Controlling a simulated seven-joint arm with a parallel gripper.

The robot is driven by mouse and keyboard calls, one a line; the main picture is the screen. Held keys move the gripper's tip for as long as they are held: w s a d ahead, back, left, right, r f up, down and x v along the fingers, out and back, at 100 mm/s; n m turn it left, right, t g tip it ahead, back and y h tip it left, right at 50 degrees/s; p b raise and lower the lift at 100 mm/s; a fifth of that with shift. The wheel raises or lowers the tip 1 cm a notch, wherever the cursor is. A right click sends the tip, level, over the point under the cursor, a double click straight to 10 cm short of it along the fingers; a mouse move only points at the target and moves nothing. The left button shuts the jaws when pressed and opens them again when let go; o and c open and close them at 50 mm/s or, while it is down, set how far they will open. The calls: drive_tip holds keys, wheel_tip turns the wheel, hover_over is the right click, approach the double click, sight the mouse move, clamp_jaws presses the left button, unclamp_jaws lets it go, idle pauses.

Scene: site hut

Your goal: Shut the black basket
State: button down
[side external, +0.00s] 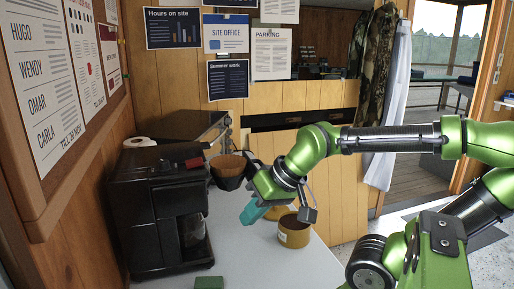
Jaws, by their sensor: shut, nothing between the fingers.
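The black basket (229,180) is cone-shaped with a brown paper filter (227,165) inside. It stands out to the right of the black coffee machine (150,215), swung open from its body. A glass jug (193,230) sits in the machine's lower bay. My gripper (247,215) is just right of and in front of the basket, with teal fingertips pointing down and left. The fingers are shut and empty. They look apart from the basket, though the depth is hard to judge.
A brown tub (294,233) stands on the white counter (250,262) below my wrist, with a tan item (280,210) partly hidden behind it. A green block (208,283) lies at the front edge.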

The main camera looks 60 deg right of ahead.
drive_tip(key=s+d+r+m+g+y, duration=0.1)
drive_tip(key=s+d+m+y, duration=0.1)
drive_tip(key=d+m, duration=1.2)
drive_tip(key=s+d+r+m+y, duration=0.1)
drive_tip(key=d+m+y, duration=0.4)
drive_tip(key=d, duration=1.7)
wheel_tip(320, 180, up, 4)
drive_tip(key=w+a+f+m+t+h, duration=0.1)
drive_tip(key=w+a+m, duration=0.1)
drive_tip(key=m, duration=0.1)
drive_tip(key=w+a+f, duration=0.5)
drive_tip(key=w+a, duration=0.2)
drive_tip(key=shift+w+a, duration=0.3)
drive_tip(key=shift+a, duration=0.1)
